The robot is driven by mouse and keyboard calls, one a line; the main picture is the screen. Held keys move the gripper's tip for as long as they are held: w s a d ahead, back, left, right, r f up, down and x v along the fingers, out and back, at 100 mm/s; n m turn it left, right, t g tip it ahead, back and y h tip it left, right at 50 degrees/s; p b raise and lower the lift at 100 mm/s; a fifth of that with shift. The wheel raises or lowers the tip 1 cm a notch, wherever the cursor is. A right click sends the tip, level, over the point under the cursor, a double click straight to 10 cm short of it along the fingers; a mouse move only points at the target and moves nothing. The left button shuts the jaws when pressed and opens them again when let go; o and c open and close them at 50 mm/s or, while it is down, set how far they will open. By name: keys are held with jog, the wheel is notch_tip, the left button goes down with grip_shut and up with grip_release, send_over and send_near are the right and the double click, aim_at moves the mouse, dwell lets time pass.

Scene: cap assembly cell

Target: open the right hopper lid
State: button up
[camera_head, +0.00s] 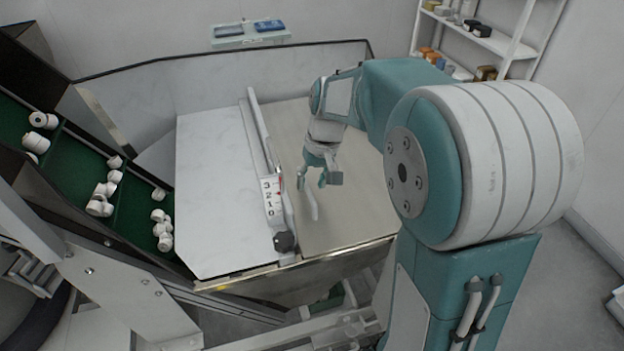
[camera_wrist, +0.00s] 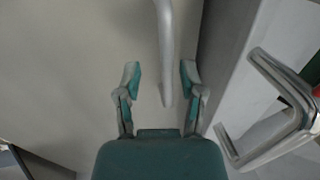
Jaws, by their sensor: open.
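The right hopper lid (camera_head: 350,200) is a flat beige panel lying shut on the right half of the hopper. It also fills much of the wrist view (camera_wrist: 60,70). A pale bar handle (camera_head: 311,204) stands on it near its left edge. My gripper (camera_head: 312,183) is over the lid at this handle, fingers pointing down. In the wrist view, my gripper's two teal-tipped fingers (camera_wrist: 160,76) are spread, with the handle (camera_wrist: 166,40) running between them. Neither finger clearly touches it. The handle's far end is out of the wrist view.
The left lid (camera_head: 210,190) is a white panel, also flat. A raised divider with a number scale (camera_head: 271,196) and black knob (camera_head: 285,241) stands between the lids. A shiny metal bar (camera_wrist: 285,80) shows right in the wrist view. A green chute (camera_head: 80,165) with white caps is left.

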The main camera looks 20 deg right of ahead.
jog(key=shift+a, duration=0.55)
grip_shut()
jog(key=shift+d, duration=0.25)
jog(key=shift+r, duration=0.15)
